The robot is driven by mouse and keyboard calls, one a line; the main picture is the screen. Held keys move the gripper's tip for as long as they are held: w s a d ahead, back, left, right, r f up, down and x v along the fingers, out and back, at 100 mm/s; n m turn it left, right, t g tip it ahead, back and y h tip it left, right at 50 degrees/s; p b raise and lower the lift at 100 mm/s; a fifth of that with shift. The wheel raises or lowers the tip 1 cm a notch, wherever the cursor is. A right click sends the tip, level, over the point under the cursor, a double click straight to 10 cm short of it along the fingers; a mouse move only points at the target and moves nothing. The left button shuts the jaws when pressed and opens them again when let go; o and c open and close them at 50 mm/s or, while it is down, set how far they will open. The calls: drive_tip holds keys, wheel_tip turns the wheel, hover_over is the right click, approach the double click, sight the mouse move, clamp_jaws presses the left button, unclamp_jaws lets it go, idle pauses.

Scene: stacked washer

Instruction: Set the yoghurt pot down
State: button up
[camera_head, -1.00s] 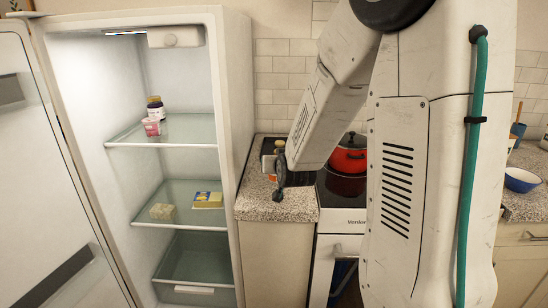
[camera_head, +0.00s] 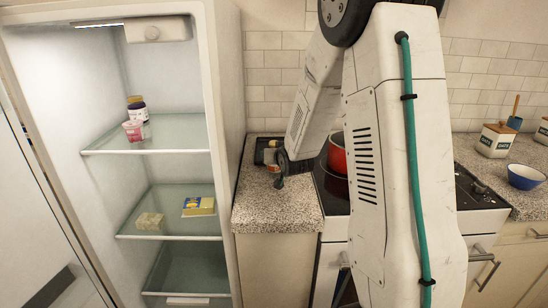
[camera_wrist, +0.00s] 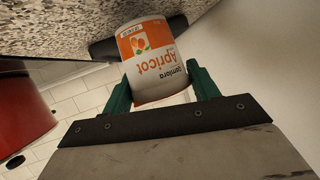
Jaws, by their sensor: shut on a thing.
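The yoghurt pot (camera_wrist: 152,58) is white and orange, labelled "Apricot". In the wrist view it sits between the two green fingers of my gripper (camera_wrist: 160,88), which is shut on it. The speckled countertop (camera_wrist: 50,25) is close by at the top left of that view. In the head view my gripper (camera_head: 281,172) is over the back part of the counter (camera_head: 268,213), between the fridge and the stove. Only a small orange and white patch of the pot (camera_head: 272,168) shows there. I cannot tell whether the pot touches the counter.
The open fridge (camera_head: 150,170) on the left holds a pink pot (camera_head: 132,131), a dark jar (camera_head: 138,108), a yellow pack (camera_head: 198,206) and a pale block (camera_head: 149,221). A red cooking pot (camera_head: 336,153) stands on the stove to the right. The counter's front part is clear.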

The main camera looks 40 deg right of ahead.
drive_tip(key=shift+f, duration=0.6)
drive_tip(key=shift+f, duration=0.1)
drive_tip(key=o, duration=1.1)
drive_tip(key=shift+c, duration=0.2)
